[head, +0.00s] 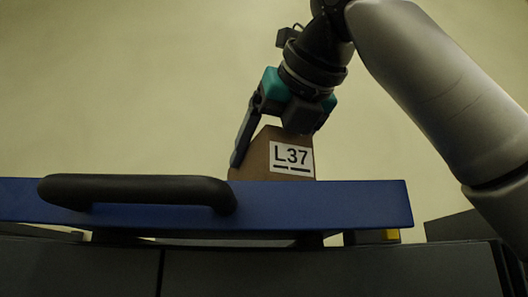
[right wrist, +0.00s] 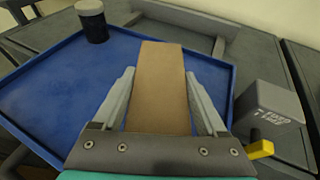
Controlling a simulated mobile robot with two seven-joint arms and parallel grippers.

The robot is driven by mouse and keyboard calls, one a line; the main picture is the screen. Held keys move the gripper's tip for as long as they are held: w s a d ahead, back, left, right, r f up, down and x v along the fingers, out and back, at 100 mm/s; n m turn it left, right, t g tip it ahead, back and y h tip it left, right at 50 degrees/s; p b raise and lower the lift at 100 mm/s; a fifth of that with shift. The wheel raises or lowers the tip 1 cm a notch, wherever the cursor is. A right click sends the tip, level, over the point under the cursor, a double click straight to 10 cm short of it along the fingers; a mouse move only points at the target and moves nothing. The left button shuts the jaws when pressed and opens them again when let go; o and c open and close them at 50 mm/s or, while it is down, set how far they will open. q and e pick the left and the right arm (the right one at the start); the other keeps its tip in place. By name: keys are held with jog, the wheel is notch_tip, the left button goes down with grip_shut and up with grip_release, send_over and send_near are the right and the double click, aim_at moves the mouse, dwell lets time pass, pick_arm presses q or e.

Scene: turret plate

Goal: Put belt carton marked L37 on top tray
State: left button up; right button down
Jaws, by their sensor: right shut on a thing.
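The brown carton marked L37 (head: 291,156) shows above the front edge of the blue tray (head: 330,204) in the head view. The tray's rim hides its lower part. My right gripper (head: 268,140) comes from above and is shut on the carton. In the right wrist view the carton (right wrist: 160,85) lies between the two fingers of the gripper (right wrist: 163,105), over the blue tray surface (right wrist: 60,95). Whether the carton's bottom touches the tray cannot be told. My left gripper is in neither view.
A black handle (head: 137,188) runs along the tray's front. A dark cylinder (right wrist: 92,20) stands at the tray's far left corner in the right wrist view. A grey box with white lettering (right wrist: 268,113) and a yellow part (right wrist: 260,149) sit beside the tray's right edge. Much of the tray's left is bare.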

jog(key=shift+f+b, duration=0.35)
jog(key=shift+f, duration=0.15)
grip_release()
jog(key=b+v, duration=0.1)
jog(key=v, duration=1.4)
jog(key=shift+s, duration=0.15)
